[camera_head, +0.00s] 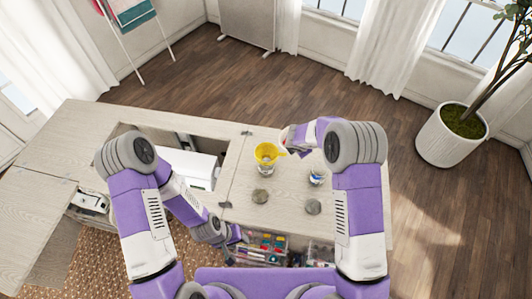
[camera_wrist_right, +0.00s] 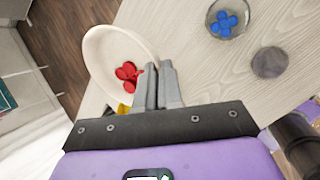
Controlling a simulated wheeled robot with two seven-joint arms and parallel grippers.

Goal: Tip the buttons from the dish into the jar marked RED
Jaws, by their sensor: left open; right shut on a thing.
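The dish (camera_head: 268,151) looks yellow in the head view and pale cream in the right wrist view (camera_wrist_right: 98,42). Several red buttons (camera_wrist_right: 128,75) lie in it, towards its gripper side. My right gripper (camera_wrist_right: 158,68) is shut on the dish's rim. In the head view the dish is over a glass jar (camera_head: 265,171), which it partly hides; I cannot read that jar's label. Another jar (camera_head: 316,178), holding blue buttons (camera_wrist_right: 228,21), stands to the right. My left gripper (camera_head: 238,238) is open and empty, low at the cabinet's front edge.
Two round grey lids lie on the cabinet top, one at the left (camera_head: 260,196) and one at the right (camera_head: 313,207). A white sewing machine (camera_head: 192,168) sits in the opening to the left. An open drawer with colourful supplies (camera_head: 265,243) is below the front edge.

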